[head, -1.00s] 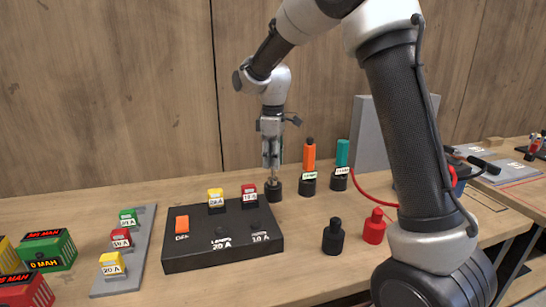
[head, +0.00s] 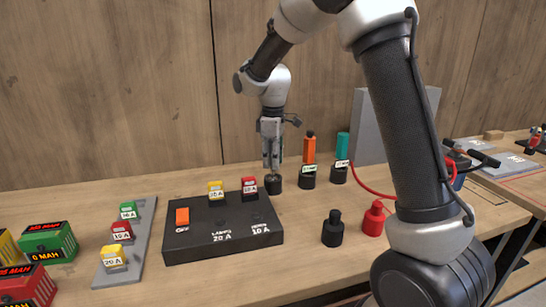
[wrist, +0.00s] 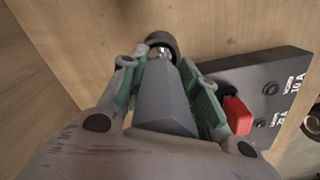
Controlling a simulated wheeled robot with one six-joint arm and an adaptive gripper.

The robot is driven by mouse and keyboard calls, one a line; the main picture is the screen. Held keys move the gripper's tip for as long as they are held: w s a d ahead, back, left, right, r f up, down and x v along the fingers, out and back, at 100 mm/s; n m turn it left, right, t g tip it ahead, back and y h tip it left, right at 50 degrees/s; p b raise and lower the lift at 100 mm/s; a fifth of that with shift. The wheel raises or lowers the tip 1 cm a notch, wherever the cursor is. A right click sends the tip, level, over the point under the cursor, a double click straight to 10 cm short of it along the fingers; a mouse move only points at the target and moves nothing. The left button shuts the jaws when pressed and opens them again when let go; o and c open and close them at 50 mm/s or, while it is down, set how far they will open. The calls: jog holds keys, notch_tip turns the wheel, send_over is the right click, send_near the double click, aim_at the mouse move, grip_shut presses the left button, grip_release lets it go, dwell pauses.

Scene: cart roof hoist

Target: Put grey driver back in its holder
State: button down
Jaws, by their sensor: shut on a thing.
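My gripper (head: 271,152) points down at the back of the bench, shut on the grey driver. The driver's grey faceted handle (wrist: 160,97) shows between the green-padded fingers in the wrist view. A short piece of its metal shaft shows beyond the handle, ending at the round black holder (wrist: 162,40). In the head view the holder (head: 273,185) stands right under my fingers, behind the fuse box's right end. The shaft's tip is hidden; it appears to be inside the holder, but I cannot tell how deep.
An orange driver (head: 309,149) and a teal driver (head: 342,145) stand in holders just right. The black fuse box (head: 222,243) with a red fuse (head: 249,187) is close in front. Black (head: 333,232) and red (head: 373,220) knobs stand further forward. The wall is close behind.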

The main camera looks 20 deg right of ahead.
jog(key=shift+f, duration=0.35)
jog(key=c, duration=1)
grip_release()
notch_tip(320, 180, up, 11)
jog(key=shift+r, duration=0.5)
